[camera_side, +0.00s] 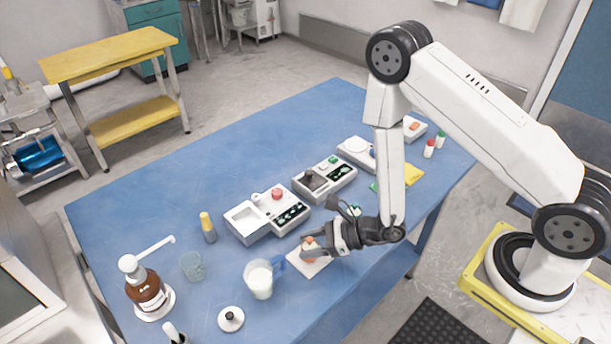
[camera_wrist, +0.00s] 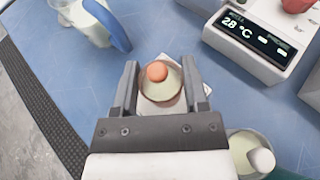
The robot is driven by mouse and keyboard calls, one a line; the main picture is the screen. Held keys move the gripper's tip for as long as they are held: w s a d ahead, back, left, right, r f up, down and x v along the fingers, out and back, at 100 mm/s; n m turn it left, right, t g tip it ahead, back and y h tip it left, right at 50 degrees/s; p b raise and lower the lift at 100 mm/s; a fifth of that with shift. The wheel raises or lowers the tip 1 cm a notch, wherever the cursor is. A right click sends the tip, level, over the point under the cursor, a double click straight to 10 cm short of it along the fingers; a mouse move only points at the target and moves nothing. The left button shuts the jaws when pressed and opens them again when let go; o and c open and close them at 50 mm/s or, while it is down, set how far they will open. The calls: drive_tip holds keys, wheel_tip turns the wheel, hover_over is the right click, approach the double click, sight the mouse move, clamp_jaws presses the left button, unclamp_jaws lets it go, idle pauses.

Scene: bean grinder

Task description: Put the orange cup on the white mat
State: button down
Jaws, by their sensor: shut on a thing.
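The orange cup (camera_side: 309,244) is between the fingers of my gripper (camera_side: 314,247), over the white mat (camera_side: 299,264). I cannot tell whether the cup's base touches the mat.
A jug of white liquid with a blue handle (camera_side: 260,279) stands close left of the mat. A grey device with a red knob (camera_side: 268,212) stands behind it. A yellow-capped bottle (camera_side: 208,227), a clear glass (camera_side: 192,266) and a brown pump bottle (camera_side: 147,290) stand further left.

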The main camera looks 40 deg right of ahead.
drive_tip(key=shift+f, duration=0.2)
drive_tip(key=shift+c, duration=0.5)
unclamp_jaws()
drive_tip(key=shift+r, duration=0.2)
drive_tip(key=shift+v, duration=6)
